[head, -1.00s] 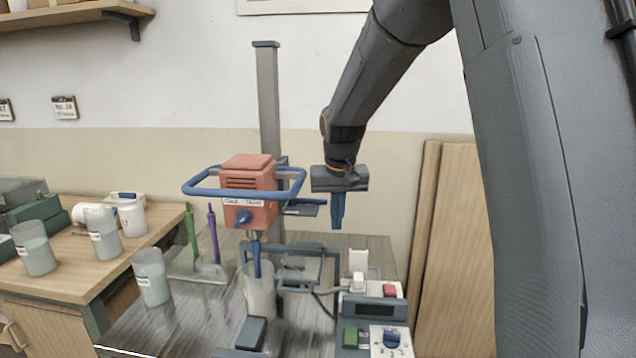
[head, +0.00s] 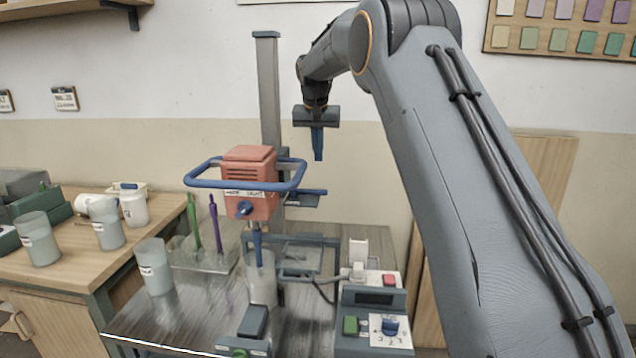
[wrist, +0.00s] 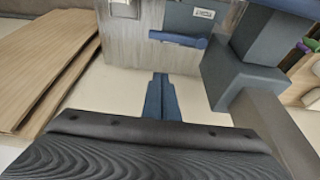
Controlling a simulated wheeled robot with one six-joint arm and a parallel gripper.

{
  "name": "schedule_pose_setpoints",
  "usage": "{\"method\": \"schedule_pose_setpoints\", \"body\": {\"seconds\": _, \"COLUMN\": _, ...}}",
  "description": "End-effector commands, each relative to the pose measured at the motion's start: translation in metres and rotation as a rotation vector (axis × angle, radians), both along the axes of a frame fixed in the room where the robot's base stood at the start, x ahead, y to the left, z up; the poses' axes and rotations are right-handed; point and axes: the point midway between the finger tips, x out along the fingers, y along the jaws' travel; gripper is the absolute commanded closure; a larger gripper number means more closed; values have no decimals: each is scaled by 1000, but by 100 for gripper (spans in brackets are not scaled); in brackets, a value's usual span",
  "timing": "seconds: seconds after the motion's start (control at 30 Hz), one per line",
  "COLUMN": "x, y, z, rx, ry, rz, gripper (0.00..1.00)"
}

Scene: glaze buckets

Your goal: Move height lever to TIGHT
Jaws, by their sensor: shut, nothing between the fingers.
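The red mixer head (head: 250,172) is mounted on a grey upright column (head: 268,90), with a blue guard bar around it. A blue lever (head: 312,192) sticks out to the right of the head, roughly level; it also shows in the wrist view (wrist: 178,39), below a small white label. A blue knob (head: 245,209) sits on the head's front under a white strip whose right word seems to be TIGHT. I cannot tell the lever's setting. My gripper (head: 318,158) is shut and empty, pointing down above the lever and apart from it. Its fingers show in the wrist view (wrist: 160,78).
A beaker (head: 262,280) stands under the mixer shaft. A control box (head: 375,312) with buttons and a dial is at front right. More beakers and a wooden table (head: 70,260) are at left. Wooden boards (wrist: 45,60) lean right of the bench.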

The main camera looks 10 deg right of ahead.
Motion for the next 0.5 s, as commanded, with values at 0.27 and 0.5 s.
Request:
{"method": "schedule_pose_setpoints", "body": {"seconds": 0.27, "x": 4, "y": -2, "z": -14, "rx": 0, "ry": 1, "rz": 1, "gripper": 100}}
{"method": "schedule_pose_setpoints", "body": {"seconds": 0.5, "x": 17, "y": -6, "z": -55, "rx": 0, "ry": 3, "rz": 1, "gripper": 100}}
